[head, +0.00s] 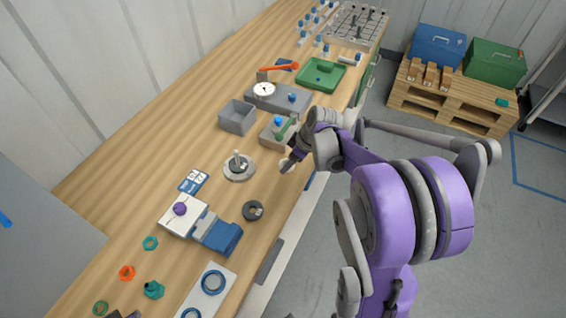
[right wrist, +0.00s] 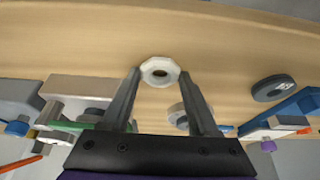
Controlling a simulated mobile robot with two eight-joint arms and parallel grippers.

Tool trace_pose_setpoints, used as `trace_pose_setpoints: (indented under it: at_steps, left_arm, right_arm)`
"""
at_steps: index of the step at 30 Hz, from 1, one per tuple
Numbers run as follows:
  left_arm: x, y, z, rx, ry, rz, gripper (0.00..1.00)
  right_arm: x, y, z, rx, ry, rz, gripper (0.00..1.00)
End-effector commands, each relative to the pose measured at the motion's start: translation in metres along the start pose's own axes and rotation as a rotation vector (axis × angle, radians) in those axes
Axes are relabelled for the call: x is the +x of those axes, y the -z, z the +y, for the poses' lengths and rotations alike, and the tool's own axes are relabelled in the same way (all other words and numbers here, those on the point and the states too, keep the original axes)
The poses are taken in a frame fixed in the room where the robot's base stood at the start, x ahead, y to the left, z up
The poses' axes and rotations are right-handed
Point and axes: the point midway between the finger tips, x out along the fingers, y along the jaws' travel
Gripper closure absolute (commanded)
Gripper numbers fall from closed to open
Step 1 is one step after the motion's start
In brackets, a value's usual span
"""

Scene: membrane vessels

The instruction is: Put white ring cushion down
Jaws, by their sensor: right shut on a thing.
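The white ring cushion (right wrist: 160,71) is a small pale ring with a dark centre hole, seen between the fingertips of my right gripper in the right wrist view. My right gripper (right wrist: 160,78) is shut on it, with the fingers well apart around its sides. In the head view my right gripper (head: 289,163) is over the bench near its right edge, and the ring is too small there to tell clearly. I cannot tell whether the ring touches the bench. My left gripper is not in view.
A round grey base with a post (head: 240,172) stands left of the gripper. A dark ring (head: 253,211) lies nearer. A grey block with a green-handled item (head: 270,138) and an open grey box (head: 237,118) are behind. Bare wood (head: 215,150) lies left of the round base.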

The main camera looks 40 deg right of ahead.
Motion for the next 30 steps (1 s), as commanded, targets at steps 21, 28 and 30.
trace_pose_setpoints:
  at_steps: [21,28,30]
  left_arm:
    - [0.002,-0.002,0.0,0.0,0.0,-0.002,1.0]
    - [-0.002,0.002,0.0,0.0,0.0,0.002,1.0]
    - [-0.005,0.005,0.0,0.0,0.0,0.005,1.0]
  right_arm:
    - [0.003,-0.002,0.0,-0.001,0.0,0.0,0.09]
    - [-0.003,0.003,0.0,-0.001,0.0,0.001,0.09]
    - [-0.006,0.007,0.0,-0.003,0.0,0.001,0.09]
